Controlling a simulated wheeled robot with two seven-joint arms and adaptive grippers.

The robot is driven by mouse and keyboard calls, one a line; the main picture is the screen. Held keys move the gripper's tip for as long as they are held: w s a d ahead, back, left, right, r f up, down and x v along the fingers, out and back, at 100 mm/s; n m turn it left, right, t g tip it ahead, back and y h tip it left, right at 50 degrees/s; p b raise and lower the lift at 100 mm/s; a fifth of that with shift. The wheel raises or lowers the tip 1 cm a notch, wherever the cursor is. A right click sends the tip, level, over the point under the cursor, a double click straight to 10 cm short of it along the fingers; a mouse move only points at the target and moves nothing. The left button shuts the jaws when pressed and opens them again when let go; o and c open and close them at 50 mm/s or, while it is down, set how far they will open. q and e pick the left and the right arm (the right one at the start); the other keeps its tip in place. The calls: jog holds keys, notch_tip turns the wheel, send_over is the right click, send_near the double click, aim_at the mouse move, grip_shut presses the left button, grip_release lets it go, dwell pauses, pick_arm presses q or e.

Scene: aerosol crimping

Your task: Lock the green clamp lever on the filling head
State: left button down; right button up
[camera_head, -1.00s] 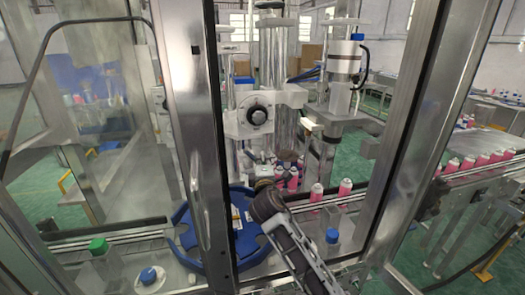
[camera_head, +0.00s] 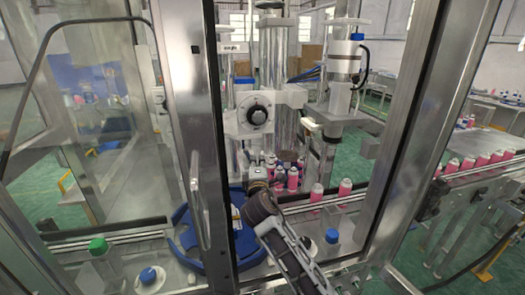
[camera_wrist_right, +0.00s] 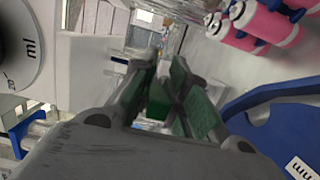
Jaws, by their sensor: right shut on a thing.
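My right gripper (camera_head: 258,180) reaches in through the machine frame to below the filling head (camera_head: 256,113), a white block with a round black-and-white dial. In the right wrist view, its two fingers with green inner faces (camera_wrist_right: 158,85) are closed in around a small green piece (camera_wrist_right: 157,108), which looks like the clamp lever. The fingers hide most of the lever, so its angle cannot be told. In the head view the lever cannot be made out behind my wrist. My left gripper is not in view.
Metal posts (camera_head: 200,150) frame the opening around my arm. Pink bottles (camera_head: 317,192) stand on the conveyor just right of the gripper. A blue star wheel (camera_head: 185,240) lies below left.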

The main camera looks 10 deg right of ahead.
jog(key=shift+a, duration=0.7)
jog(key=o, duration=0.8)
jog(key=shift+a, duration=0.25)
jog(key=shift+o, duration=0.2)
jog(key=shift+d, duration=0.1)
jog(key=shift+d, duration=0.1)
jog(key=shift+s, duration=0.1)
jog(key=shift+s+p, duration=0.35)
jog(key=shift+s, duration=0.65)
jog(key=s+p, duration=0.1)
jog(key=s, duration=0.3)
jog(key=shift+s+d, duration=0.15)
jog(key=shift+s, duration=0.05)
